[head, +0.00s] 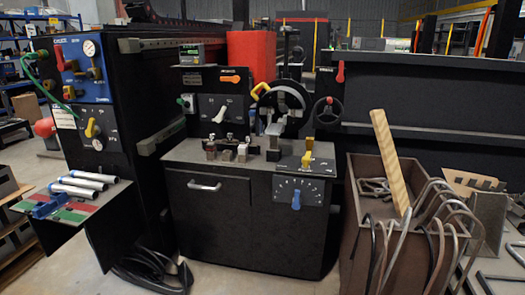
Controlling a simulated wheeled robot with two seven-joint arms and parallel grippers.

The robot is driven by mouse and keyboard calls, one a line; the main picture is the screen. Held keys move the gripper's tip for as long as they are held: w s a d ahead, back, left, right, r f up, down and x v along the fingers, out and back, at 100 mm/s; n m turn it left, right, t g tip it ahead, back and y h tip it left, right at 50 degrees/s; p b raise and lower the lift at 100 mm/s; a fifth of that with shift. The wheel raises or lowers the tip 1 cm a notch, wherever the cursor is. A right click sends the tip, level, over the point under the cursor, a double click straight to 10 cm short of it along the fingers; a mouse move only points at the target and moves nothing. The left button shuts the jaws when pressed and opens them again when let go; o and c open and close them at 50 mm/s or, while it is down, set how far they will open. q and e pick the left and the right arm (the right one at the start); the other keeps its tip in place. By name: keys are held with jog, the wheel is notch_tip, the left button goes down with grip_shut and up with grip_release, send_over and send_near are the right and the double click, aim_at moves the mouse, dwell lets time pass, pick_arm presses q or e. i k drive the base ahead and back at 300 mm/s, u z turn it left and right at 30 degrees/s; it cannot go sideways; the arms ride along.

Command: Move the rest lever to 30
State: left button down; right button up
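The black machine bench (244,210) stands in the middle of the head view with several levers and dials. A blue lever (296,199) points roughly upright on a dial plate (318,190) with white tick marks on the front right. A yellow lever (307,159) stands above it on the bench top. A pale lever (219,115) tilts up to the right on the upright black panel, below an orange handle (230,79). The labels are too small to read, so I cannot tell which is the rest lever. Neither of my grippers is in view.
A bin (366,240) of bent rods with a wooden plank (390,160) stands to the right. A tray (72,212) with metal tubes juts out at left. A handwheel (328,112) and a red lever (340,72) are behind the bench. Black cables (152,272) lie on the floor.

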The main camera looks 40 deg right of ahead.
aim_at(306, 160)
jog(key=u, duration=0.3)
jog(key=i, duration=1.6)
jog(key=z, duration=1.25)
jog(key=i, duration=0.9)
jog(key=z, duration=0.8)
